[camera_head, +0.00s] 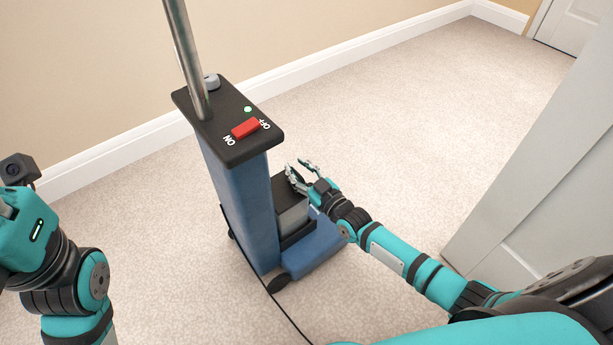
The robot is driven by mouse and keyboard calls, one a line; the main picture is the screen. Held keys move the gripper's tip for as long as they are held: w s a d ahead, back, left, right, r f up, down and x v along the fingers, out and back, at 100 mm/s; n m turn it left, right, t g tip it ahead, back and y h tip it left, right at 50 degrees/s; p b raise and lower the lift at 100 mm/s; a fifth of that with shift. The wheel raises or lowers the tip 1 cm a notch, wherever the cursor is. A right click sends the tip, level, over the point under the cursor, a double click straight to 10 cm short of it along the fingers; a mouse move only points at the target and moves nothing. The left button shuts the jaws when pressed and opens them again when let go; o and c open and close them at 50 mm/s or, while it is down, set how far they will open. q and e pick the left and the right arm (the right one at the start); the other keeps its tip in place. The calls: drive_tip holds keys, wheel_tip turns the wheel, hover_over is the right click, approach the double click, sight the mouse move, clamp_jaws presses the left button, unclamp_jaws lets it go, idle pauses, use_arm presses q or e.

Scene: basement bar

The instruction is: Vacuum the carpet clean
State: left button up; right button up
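A blue upright vacuum (241,200) stands on the beige carpet (420,110) in the middle of the view. Its black top panel holds a red switch (245,128) between the words ON and OFF, and a small green light (248,109). A metal handle tube (186,55) rises from the panel. My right gripper (300,167) is open, with its fingers spread at the right side of the vacuum's body, below the panel. I cannot tell if it touches the vacuum. My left arm is at the left edge, and its gripper fingers are out of the picture.
A black cord (290,317) runs from the vacuum across the carpet to the bottom. A beige wall with a white baseboard (335,69) is behind. A grey door panel (555,180) stands at the right. A white door (577,25) is far back. Carpet between them is clear.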

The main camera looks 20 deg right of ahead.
drive_tip(key=v, duration=1.2)
